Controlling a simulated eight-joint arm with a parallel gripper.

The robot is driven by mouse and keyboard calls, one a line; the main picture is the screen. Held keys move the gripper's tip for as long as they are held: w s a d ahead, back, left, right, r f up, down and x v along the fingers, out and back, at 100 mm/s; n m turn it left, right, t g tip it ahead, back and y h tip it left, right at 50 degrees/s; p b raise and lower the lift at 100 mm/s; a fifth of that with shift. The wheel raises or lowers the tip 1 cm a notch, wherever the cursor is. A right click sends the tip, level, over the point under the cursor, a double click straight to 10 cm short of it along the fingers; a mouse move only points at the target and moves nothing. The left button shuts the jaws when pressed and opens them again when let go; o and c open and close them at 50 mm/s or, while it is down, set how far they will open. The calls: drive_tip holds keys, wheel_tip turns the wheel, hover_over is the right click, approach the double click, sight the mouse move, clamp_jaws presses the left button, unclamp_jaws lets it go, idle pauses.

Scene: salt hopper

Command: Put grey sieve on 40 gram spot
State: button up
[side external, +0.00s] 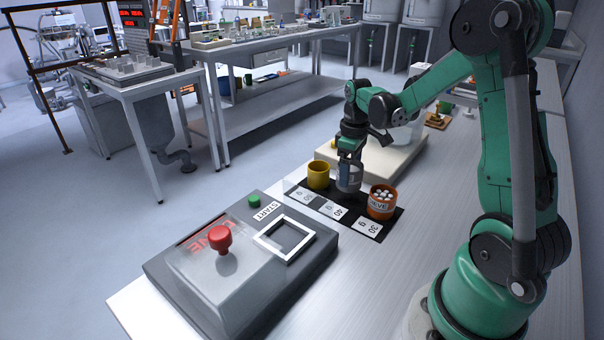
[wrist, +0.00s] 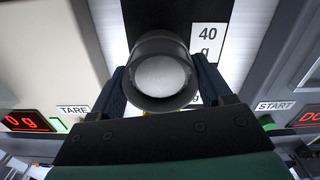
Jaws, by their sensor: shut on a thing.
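My gripper (side external: 348,165) is shut on the grey sieve (side external: 349,181). In the side external view it holds the sieve upright between the yellow cup (side external: 318,175) and the orange cup (side external: 381,203) on the black strip (side external: 395,221). The sieve is at the strip, behind the 40 g label (side external: 331,209); I cannot tell if its base touches. In the wrist view, the sieve (wrist: 161,50) sits between my gripper's fingers (wrist: 163,88), with white material showing inside. The 40 g label (wrist: 208,42) shows beside it.
The orange cup holds several white balls. A pale scale (side external: 395,160) stands behind the strip; its display (wrist: 28,121) reads 0 g. A grey machine (side external: 175,262) with a red knob (side external: 220,238) and a white square frame (side external: 285,239) stands in front. Bare table lies right of the strip.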

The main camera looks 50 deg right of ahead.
drive_tip(key=shift+f, duration=1.5)
drive_tip(key=shift+f, duration=0.1)
drive_tip(key=o, duration=1.3)
wheel_tip(320, 180, up, 12)
drive_tip(key=shift+a+r, duration=0.1)
drive_tip(key=s+a+t, duration=0.1)
drive_tip(key=a+t, duration=0.1)
drive_tip(key=a, duration=0.4)
drive_tip(key=s+a+m+t, duration=0.1)
drive_tip(key=a+t, duration=0.1)
drive_tip(key=a, duration=0.4)
drive_tip(key=a+t, duration=0.3)
drive_tip(key=a, duration=0.3)
drive_tip(key=shift+s+a+f+m, duration=0.2)
drive_tip(key=shift+s+m, duration=0.2)
